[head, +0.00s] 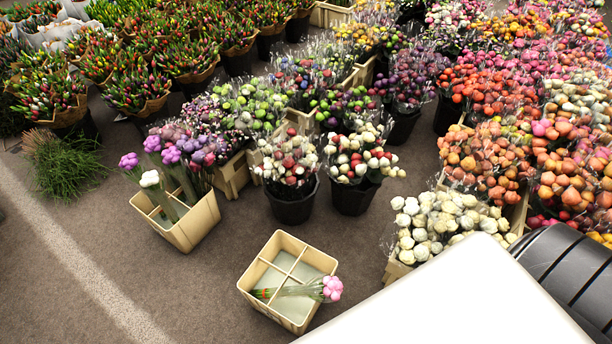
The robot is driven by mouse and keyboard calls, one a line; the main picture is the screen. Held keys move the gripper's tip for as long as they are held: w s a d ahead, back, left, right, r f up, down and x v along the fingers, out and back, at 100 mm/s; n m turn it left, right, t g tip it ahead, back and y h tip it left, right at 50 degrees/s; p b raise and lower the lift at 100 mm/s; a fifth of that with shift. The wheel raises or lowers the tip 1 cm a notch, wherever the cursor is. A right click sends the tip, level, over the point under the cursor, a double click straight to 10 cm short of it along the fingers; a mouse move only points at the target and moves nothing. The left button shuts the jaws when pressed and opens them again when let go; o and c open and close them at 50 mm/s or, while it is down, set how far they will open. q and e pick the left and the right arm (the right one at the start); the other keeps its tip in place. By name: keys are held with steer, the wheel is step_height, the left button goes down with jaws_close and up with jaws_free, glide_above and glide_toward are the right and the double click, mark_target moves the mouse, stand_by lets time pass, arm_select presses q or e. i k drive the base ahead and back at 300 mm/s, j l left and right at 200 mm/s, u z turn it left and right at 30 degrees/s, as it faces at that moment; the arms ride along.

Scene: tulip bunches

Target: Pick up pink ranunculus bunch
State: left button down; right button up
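A small bunch with a pink head (332,288) and green stems lies tilted in a beige divided crate (262,243) on the floor. Its pink end rests over the crate's right rim and its stems point left, with a bit of red and orange at the stem end. The other compartments of this crate look empty. Neither of my grippers shows in the head view.
A second beige crate (190,234) holds purple and white bunches to the left. Black pots (292,207) of mixed flowers stand behind. White bunches (440,225) crowd the right. Grey floor (120,255) is open at left. A white surface (465,305) covers the lower right.

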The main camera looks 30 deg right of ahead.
mark_target(331, 288)
steer(key=k+j+z, duration=0.1)
steer(key=z, duration=0.25)
steer(key=k+j+z, duration=0.1)
steer(key=j+z, duration=0.25)
steer(key=k+j+z, duration=0.1)
steer(key=z, duration=0.25)
